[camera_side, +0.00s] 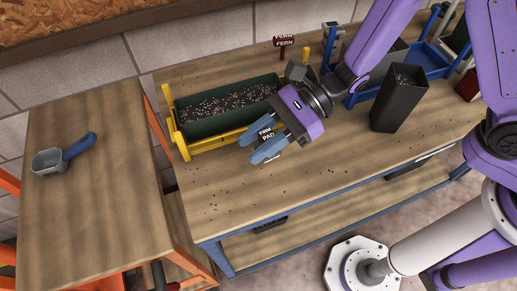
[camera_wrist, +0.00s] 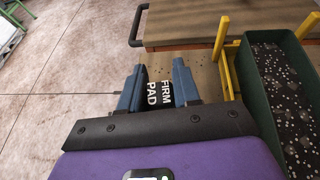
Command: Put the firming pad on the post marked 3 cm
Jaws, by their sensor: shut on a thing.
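My gripper (camera_side: 259,148) is shut on the firming pad (camera_side: 267,134), a dark block with white lettering. The pad also shows between the two blue fingers in the wrist view (camera_wrist: 159,93), with the words FIRM PAD readable. My gripper holds it in front of the green trough of soil (camera_side: 228,105). The trough sits in a yellow frame (camera_side: 206,146). I cannot tell how high the pad is above the bench. No post marked 3 cm can be made out in either view.
A tall black container (camera_side: 398,100) stands right of my gripper. A blue rack (camera_side: 432,60) with bins is at the back right. A small FERN sign (camera_side: 284,41) stands behind the trough. A scoop (camera_side: 62,155) lies on the left table. The front bench top is mostly clear.

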